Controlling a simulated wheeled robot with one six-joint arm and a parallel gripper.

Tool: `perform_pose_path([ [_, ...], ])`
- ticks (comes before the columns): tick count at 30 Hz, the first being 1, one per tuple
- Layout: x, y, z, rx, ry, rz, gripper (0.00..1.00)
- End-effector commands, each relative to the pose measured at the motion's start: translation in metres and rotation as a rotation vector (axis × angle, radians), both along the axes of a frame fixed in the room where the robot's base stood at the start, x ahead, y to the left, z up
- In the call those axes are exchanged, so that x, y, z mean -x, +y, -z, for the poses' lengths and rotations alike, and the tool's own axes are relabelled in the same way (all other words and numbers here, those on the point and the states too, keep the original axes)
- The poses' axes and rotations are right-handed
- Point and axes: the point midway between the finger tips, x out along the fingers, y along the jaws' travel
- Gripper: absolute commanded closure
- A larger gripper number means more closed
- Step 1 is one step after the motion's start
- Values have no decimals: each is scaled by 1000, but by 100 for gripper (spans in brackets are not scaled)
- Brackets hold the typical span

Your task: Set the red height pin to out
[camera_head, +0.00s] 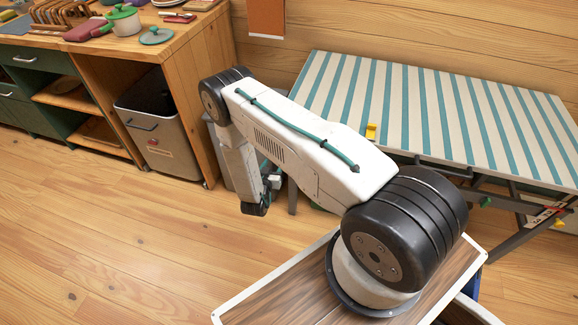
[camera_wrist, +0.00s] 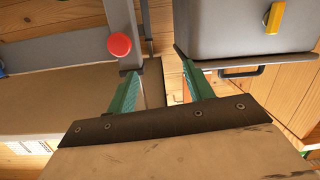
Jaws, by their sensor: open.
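The red height pin (camera_wrist: 119,45) shows in the wrist view as a round red knob on a grey metal bar. The bar belongs to a grey frame (camera_wrist: 60,50). How far the pin stands out from the bar cannot be told. My gripper (camera_wrist: 158,68) is open and empty, with two green fingers apart. The pin lies beyond the left fingertip, a little to its left, apart from it as far as I see. In the head view my arm hides most of my gripper, and the pin does not show. The striped ironing board (camera_head: 450,110) stands at the right there.
A grey box (camera_wrist: 240,30) with a yellow piece (camera_wrist: 275,17) and a dark handle is close to the right finger in the wrist view. A yellow piece (camera_head: 371,131) shows at the board's near edge. A grey bin (camera_head: 160,135) stands beneath the wooden counter. Floor at left is clear.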

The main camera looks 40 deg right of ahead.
Motion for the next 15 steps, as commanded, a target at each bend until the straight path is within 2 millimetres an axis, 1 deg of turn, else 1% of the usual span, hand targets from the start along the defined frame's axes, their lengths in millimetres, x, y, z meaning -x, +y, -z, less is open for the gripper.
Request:
perform_pose_path([
  [1,17,-3,14,44,2,8,48],
  [3,35,-6,24,99,-7,17,48],
  [6,52,-9,32,152,-15,26,48],
  [7,55,-9,34,162,-17,26,48],
  [11,56,-16,36,182,-22,30,48],
  [15,45,-32,35,182,-23,33,48],
])
